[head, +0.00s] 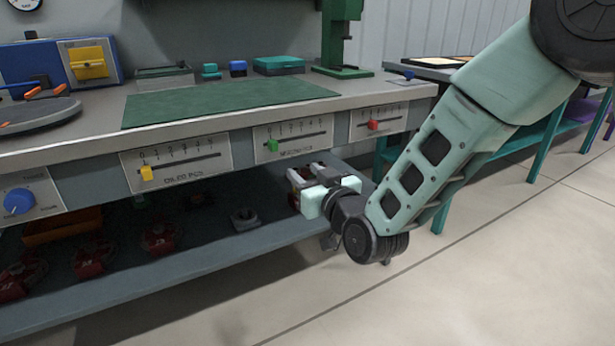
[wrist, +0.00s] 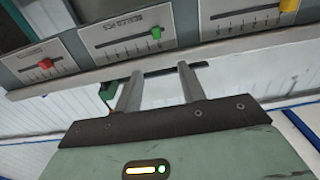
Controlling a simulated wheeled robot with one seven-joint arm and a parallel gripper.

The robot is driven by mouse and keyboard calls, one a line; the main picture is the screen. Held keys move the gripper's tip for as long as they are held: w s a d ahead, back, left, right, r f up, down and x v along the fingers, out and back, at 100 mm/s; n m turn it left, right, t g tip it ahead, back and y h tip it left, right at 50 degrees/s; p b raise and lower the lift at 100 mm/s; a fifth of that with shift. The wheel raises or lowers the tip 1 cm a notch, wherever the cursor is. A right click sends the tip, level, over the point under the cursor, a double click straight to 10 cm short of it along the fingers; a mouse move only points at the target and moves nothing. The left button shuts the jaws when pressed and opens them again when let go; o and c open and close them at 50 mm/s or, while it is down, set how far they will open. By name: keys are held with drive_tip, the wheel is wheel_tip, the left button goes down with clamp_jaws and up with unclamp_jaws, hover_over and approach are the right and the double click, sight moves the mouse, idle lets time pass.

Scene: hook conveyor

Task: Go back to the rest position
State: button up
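My gripper (head: 297,182) is in front of the workbench, below the panel with the green slider (head: 272,145). In the wrist view, its two grey fingers (wrist: 158,78) stand apart with nothing held between them. The yellow slider (head: 146,173) is near the left end of its scale. The red slider (head: 373,125) sits partway along its own scale. All three sliders also show in the wrist view, above the fingers. My fingertips are hard to make out in the head view.
The bench top (head: 100,124) carries a green mat (head: 225,102), a blue box and a green machine stand (head: 341,40). Red parts and an orange bin lie on the lower shelf (head: 190,272). The floor (head: 480,270) at right is clear, with another table behind.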

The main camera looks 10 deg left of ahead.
drive_tip(key=s+d+f+g+h, duration=0.1)
drive_tip(key=s+d+g+h, duration=0.5)
drive_tip(key=s+d, duration=0.7)
drive_tip(key=s+d+f+g+h, duration=0.25)
drive_tip(key=s+d+g, duration=0.45)
drive_tip(key=s, duration=1.2)
wheel_tip(320, 180, up, 26)
drive_tip(key=s+g+h+p, duration=0.1)
drive_tip(key=p, duration=2.4)
drive_tip(key=shift+r+n+g+p, duration=0.25)
drive_tip(key=shift+n+g+p, duration=0.05)
drive_tip(key=shift+g+p, duration=0.1)
